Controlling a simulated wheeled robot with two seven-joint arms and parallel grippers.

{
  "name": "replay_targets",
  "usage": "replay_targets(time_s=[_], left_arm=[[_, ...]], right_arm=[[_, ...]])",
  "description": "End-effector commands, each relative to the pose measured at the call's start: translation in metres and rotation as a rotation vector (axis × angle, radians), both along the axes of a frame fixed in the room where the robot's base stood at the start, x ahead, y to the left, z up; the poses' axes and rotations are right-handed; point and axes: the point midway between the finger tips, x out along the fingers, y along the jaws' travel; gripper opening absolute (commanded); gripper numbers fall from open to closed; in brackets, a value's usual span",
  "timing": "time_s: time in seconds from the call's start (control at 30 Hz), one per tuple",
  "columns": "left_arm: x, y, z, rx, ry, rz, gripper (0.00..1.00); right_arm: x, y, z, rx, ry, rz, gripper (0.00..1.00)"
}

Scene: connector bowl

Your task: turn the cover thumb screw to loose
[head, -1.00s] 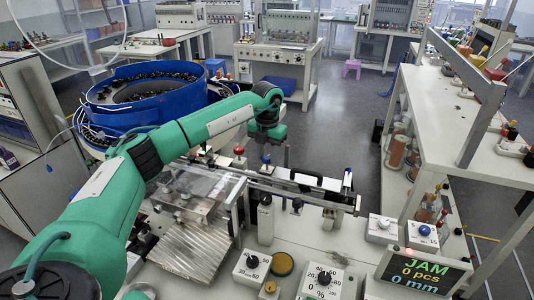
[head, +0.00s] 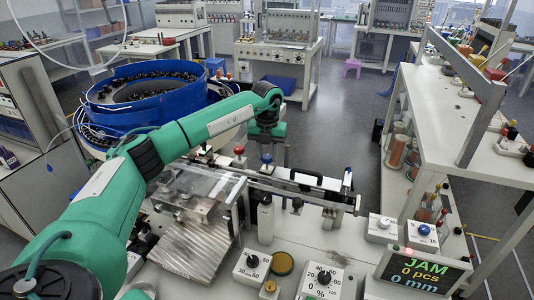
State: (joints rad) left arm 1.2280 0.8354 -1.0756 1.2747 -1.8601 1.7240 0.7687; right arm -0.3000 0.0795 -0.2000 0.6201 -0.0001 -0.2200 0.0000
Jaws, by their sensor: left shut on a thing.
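My left arm comes in from the left over the machine, and its gripper (head: 266,148) points down at the far side of the clear cover (head: 207,182). It is shut on the blue-topped thumb screw (head: 266,158), whose blue part shows just under the gripper. The fingers are small and mostly hidden by the wrist. A red-topped knob (head: 239,150) stands just left of it, apart from the gripper. My right gripper is not in view.
A blue bowl feeder (head: 160,112) stands behind my arm on the left. A display (head: 425,271) at the front right reads JAM, 0 pcs, 0 mm. Dial boxes (head: 324,279) stand along the front. A metal rail (head: 300,195) runs right from the cover.

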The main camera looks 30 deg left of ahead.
Motion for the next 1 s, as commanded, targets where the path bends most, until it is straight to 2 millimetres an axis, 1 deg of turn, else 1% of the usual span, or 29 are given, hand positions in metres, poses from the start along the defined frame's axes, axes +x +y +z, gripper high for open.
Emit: replay_targets(time_s=[0.1,0.13,0.23,0.53,0.67,0.77,1.0], left_arm=[[0.001,0.001,0.002,0.0,-0.005,0.002,0.08],[0.001,0.001,0.002,0.0,-0.005,0.002,0.32],[0.001,0.001,0.002,0.0,-0.004,0.001,0.52],[0.0,0.0,0.002,0.0,-0.002,0.0,0.52],[0.001,0.0,0.011,0.0,-0.003,0.0,0.52],[0.001,0.0,0.028,0.0,-0.005,-0.001,0.52],[0.001,0.001,0.083,0.0,-0.007,0.001,0.52]], right_arm=[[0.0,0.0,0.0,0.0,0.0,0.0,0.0],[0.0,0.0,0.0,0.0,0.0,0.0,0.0],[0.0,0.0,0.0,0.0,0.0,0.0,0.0],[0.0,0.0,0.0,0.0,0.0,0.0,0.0],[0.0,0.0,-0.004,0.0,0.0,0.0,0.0],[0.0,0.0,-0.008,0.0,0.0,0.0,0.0],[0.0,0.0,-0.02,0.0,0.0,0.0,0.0]])
